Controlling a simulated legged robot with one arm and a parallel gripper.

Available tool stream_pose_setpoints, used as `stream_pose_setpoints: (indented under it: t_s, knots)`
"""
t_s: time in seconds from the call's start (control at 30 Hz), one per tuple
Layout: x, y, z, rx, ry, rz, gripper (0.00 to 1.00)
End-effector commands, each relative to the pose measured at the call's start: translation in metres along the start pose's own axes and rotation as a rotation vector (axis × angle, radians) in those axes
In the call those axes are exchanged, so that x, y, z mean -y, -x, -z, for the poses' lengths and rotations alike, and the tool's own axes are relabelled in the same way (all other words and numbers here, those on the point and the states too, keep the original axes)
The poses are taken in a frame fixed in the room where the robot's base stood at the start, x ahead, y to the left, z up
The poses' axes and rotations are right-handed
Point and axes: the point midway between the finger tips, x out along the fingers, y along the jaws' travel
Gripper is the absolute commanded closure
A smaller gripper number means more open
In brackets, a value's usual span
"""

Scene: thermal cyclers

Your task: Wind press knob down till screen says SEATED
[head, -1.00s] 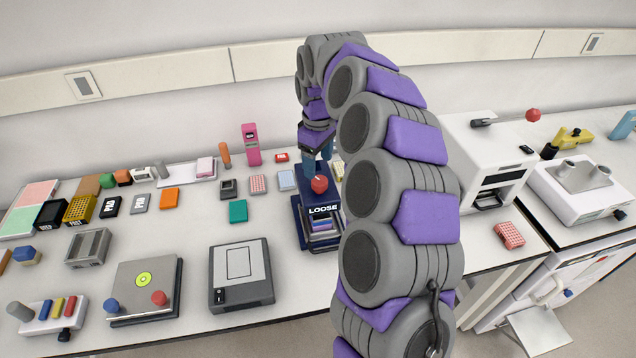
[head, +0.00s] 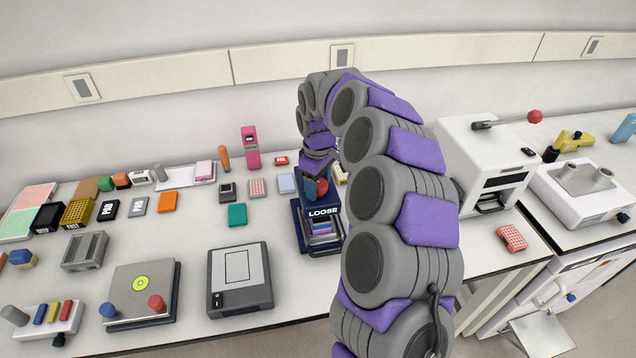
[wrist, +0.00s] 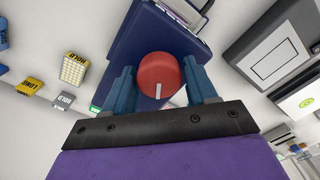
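The dark blue press (head: 301,232) stands near the back middle of the bench. Its screen (head: 323,212) reads LOOSE. Its round red knob (head: 323,184) sits on top and also shows in the wrist view (wrist: 160,76), with a white line pointing toward my gripper. My gripper (head: 314,186) is down at the knob. In the wrist view its two blue fingers (wrist: 160,84) stand open on either side of the knob, very near its sides. Whether they touch it is not clear. A purple-and-coloured stack (head: 322,227) lies in the press's front opening. The press's right side is partly behind my arm.
A grey flat device (head: 239,278) lies front left of the press, and a teal block (head: 237,215) lies to its left. Several small blocks stand farther left. A white machine (head: 483,165) stands right of my arm.

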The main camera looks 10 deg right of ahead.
Motion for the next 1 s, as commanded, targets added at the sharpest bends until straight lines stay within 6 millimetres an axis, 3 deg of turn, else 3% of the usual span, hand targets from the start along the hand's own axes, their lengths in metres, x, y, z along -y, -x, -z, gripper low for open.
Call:
stream_pose_setpoints:
  t_s: [0.37, 1.0]
  knots:
    - [-0.0001, 0.0000, 0.0000, 0.000, 0.000, 0.000, 0.80]
    - [-0.0007, 0.0004, 0.0002, 0.000, -0.018, -0.001, 0.81]
